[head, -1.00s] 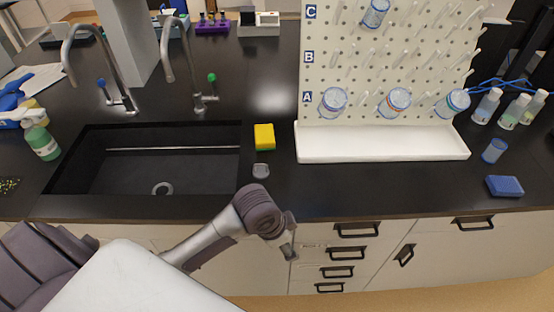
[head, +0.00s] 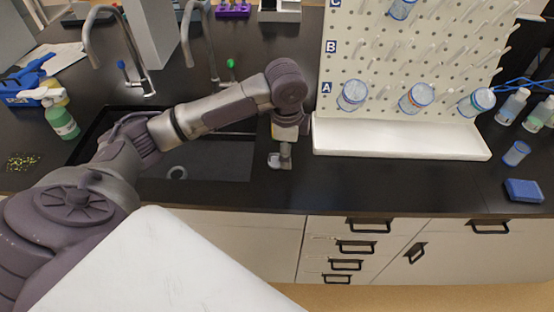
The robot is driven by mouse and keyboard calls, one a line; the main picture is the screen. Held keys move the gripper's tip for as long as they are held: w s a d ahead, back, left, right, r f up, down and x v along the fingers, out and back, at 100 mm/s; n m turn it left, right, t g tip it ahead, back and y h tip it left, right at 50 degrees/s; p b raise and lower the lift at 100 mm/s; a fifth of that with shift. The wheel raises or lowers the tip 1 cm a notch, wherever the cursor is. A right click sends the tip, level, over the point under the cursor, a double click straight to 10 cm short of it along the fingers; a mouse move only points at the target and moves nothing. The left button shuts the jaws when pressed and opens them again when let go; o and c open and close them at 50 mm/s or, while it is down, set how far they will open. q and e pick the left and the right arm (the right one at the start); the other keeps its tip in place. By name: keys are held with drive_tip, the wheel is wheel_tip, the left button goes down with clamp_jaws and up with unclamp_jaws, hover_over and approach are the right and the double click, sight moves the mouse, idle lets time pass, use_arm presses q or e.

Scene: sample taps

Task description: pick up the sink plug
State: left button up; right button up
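The sink plug (head: 273,160) is a small grey, round piece on the black counter, just right of the sink. My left arm reaches in from the left across the sink. My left gripper (head: 285,165) points down at the plug's right side, very close to it and partly covering it. I cannot tell whether they touch or whether the fingers are open. My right gripper is out of view.
The black sink (head: 215,170) has a grey drain ring (head: 176,172) in its floor. Two faucets stand behind it. A white drip tray (head: 400,143) under a pegboard (head: 430,60) stands right of my gripper. A blue sponge (head: 523,190) lies far right.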

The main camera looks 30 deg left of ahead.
use_arm(q)
drive_tip(key=w+a+r, duration=0.1)
drive_tip(key=a+r, duration=0.3)
drive_tip(key=p, duration=0.1)
hover_over(278, 164)
wheel_tip(278, 164, down, 8)
drive_tip(key=shift+w+f, duration=0.1)
drive_tip(key=f, duration=0.1)
drive_tip(key=f+p, duration=0.2)
drive_tip(key=f, duration=0.1)
drive_tip(key=shift+w+d, duration=0.25)
drive_tip(key=shift+w, duration=0.05)
drive_tip(key=shift+w+f, duration=0.1)
drive_tip(key=shift+f, duration=0.45)
clamp_jaws()
